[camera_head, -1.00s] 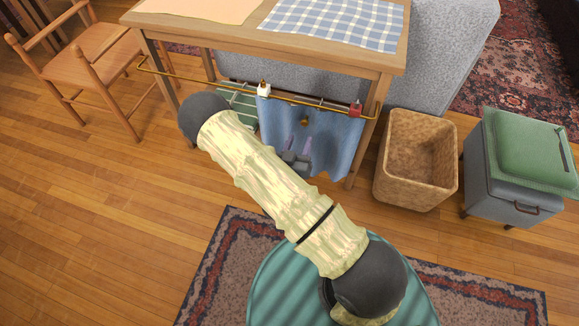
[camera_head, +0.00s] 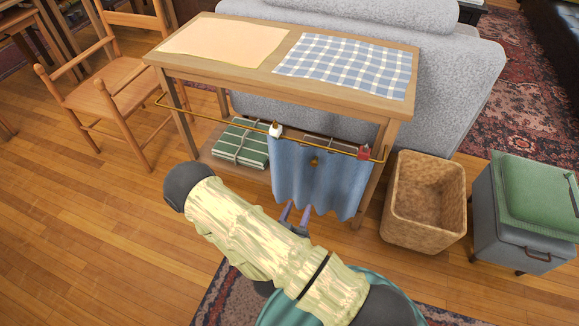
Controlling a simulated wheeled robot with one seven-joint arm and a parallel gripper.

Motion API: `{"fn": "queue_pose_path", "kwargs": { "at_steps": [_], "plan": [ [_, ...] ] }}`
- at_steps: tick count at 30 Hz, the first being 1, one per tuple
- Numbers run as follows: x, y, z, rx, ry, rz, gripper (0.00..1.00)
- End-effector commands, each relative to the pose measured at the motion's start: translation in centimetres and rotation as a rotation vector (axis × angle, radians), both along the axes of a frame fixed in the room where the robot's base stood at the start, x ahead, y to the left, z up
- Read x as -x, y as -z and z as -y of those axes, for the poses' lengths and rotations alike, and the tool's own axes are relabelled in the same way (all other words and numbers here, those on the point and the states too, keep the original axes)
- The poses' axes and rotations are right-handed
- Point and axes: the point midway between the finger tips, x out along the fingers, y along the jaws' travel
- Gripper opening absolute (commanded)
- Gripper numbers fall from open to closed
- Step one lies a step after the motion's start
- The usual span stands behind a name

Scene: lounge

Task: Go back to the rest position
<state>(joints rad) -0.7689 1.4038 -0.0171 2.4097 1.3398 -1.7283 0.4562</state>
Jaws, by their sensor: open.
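My gripper (camera_head: 294,216) shows just beyond my arm, in front of the lower part of a blue curtain (camera_head: 305,182). Its two pale purple fingers are apart, with nothing seen between them. The rest of the gripper is partly hidden behind my arm. The curtain hangs from a brass rail (camera_head: 225,118) along the front of a wooden table (camera_head: 225,84). Whether the fingers touch the cloth I cannot tell.
A peach mat (camera_head: 225,45) and a blue checked cloth (camera_head: 345,66) lie on the table. A green striped bundle (camera_head: 240,145) sits on its lower shelf. A wicker basket (camera_head: 425,215) and a grey box with a green cushion (camera_head: 530,205) stand right. A wooden chair (camera_head: 100,85) stands left.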

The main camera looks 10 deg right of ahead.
Motion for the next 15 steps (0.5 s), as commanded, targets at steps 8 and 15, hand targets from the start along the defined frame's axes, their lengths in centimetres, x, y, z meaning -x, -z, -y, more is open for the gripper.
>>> {"fn": "queue_pose_path", "kwargs": {
  "at_steps": [8, 15],
  "plan": [
    [-0.3, 0.0, 0.1, -0.022, 0.011, -0.012, 0.41],
    [-2.6, 0.5, 0.5, -0.228, 0.091, -0.155, 0.41]
  ]
}}
